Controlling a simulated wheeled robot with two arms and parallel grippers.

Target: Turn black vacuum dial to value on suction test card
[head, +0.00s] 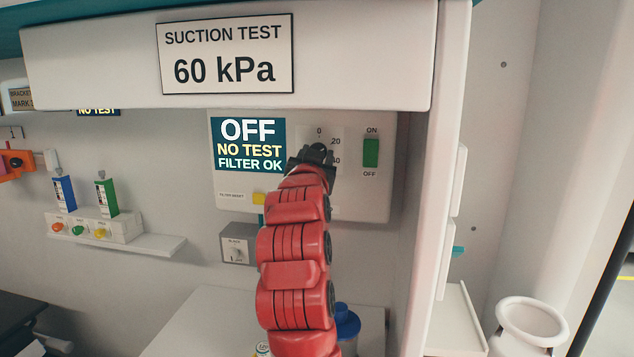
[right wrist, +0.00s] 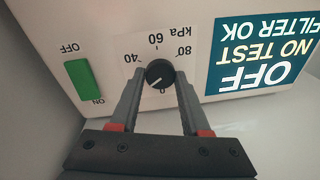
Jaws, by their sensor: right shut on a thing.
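The suction test card (head: 226,54) in the head view reads 60 kPa. The black vacuum dial (right wrist: 160,73) shows in the right wrist view, upside down, in a white scale marked 0, 40, 60 and 80 kPa. Its white mark points to the lower left, between 0 and 40. My right gripper (right wrist: 158,78) is shut on the dial, one finger on each side. In the head view my right gripper (head: 317,157) hides the dial and part of its scale. My left gripper is in neither view.
Beside the dial are a display (head: 249,144) reading OFF, NO TEST, FILTER OK and a green switch (head: 371,153). A yellow filter reset button (head: 259,198) sits below. A white overhang (head: 80,55) carries the card above.

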